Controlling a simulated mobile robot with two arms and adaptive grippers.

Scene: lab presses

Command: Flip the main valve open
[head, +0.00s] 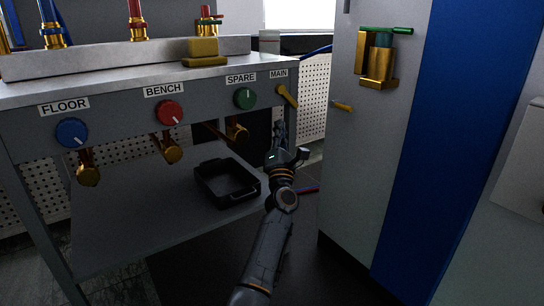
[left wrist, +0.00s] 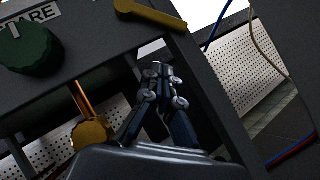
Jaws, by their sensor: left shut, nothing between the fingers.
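The main valve is a yellow lever (head: 287,95) on the bench's front panel, under the MAIN label (head: 279,73). It slants down to the right in the head view. In the left wrist view the lever (left wrist: 150,14) lies near the top edge, wider at its left end. My left gripper (head: 279,126) is shut and empty, below the lever in the head view and apart from it. In the left wrist view its closed fingertips (left wrist: 160,67) point up toward the lever's underside. My right gripper is not in view.
Blue FLOOR (head: 72,132), red BENCH (head: 170,112) and green SPARE (head: 244,97) knobs line the panel, with brass fittings below. A black tray (head: 202,187) sits on the lower shelf. A grey-and-blue cabinet (head: 372,150) with a small yellow handle (head: 342,106) stands close on the right.

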